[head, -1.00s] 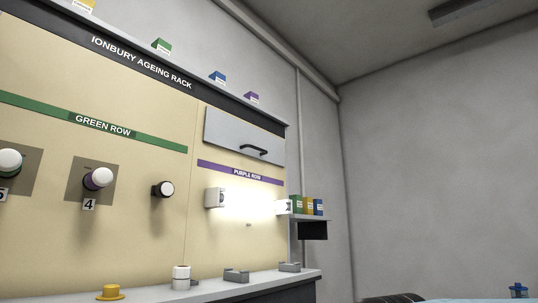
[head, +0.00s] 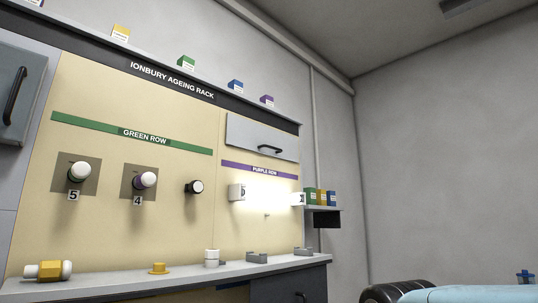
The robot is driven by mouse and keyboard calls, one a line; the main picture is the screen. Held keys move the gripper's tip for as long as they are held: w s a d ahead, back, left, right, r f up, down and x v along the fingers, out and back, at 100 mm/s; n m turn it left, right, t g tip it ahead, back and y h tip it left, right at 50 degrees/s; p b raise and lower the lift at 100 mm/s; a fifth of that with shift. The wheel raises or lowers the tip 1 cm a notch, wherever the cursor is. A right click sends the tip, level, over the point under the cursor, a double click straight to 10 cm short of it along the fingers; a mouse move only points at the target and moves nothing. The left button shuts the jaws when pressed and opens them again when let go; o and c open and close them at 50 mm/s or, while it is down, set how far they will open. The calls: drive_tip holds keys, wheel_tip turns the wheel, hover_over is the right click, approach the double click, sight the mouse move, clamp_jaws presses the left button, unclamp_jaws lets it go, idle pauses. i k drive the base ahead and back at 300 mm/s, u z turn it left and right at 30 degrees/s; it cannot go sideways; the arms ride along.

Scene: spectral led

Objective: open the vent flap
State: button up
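The vent flap is most likely the grey panel (head: 254,134) with a black bar handle (head: 270,149), high on the right part of the rack in the head view, above the purple row strip (head: 258,170). It looks closed, lying nearly flat against the rack face. A second grey panel (head: 20,85) with an upright black handle (head: 15,96) is at the left edge, partly cut off. My gripper is not in view.
A shelf ledge (head: 95,281) below the rack holds a yellow-and-white lamp (head: 48,270), a yellow cap (head: 159,268), white cylinders (head: 211,257) and grey cradles. Lamps sit in the green row. Small boxes stand on a side shelf (head: 322,209). A dark tyre-like shape (head: 384,293) is at lower right.

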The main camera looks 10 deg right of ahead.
sight(240, 132)
drive_tip(key=u, duration=0.05)
drive_tip(key=i, duration=0.9)
drive_tip(key=z, duration=0.05)
